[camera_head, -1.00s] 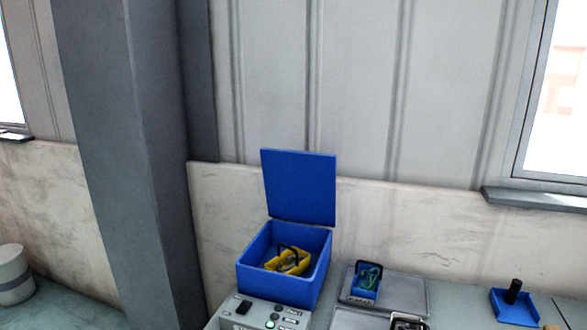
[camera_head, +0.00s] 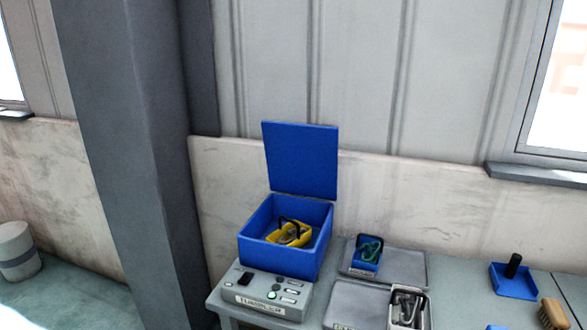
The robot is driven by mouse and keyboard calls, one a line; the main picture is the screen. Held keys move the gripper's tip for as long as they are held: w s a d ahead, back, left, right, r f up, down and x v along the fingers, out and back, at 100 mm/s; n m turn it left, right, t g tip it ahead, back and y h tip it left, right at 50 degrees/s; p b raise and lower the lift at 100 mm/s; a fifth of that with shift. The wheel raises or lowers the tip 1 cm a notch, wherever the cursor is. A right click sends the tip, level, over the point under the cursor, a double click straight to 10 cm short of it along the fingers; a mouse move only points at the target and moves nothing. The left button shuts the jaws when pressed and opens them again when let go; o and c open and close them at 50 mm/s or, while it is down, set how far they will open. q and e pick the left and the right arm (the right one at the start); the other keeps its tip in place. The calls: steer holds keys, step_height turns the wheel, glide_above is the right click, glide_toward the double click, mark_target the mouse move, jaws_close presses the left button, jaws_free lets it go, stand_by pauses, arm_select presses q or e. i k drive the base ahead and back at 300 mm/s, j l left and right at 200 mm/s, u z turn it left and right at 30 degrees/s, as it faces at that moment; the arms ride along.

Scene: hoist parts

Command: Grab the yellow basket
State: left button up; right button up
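The yellow basket (camera_head: 294,238) sits inside the open blue box (camera_head: 277,264), on the left end of the table. It has a dark handle arching over it and some greyish part in it that is too small to make out. The box's blue lid (camera_head: 301,160) stands upright at the back. The box's front wall hides the lower part of the basket's surroundings. Neither of my grippers is in view.
A grey control panel (camera_head: 262,290) with buttons is in front of the box. To the right are a grey tray with a blue basket (camera_head: 367,254), a tray with a white basket (camera_head: 407,309), a blue dustpan (camera_head: 513,281) and a brush (camera_head: 553,313). A dark column (camera_head: 130,150) rises at left.

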mark_target(295, 234)
steer(key=i+l, duration=0.15)
steer(key=l, duration=0.2)
steer(key=i+l, duration=0.15)
steer(key=l, duration=0.15)
steer(key=i+l, duration=0.1)
steer(key=l, duration=0.25)
steer(key=i+l, duration=0.15)
steer(key=l, duration=0.2)
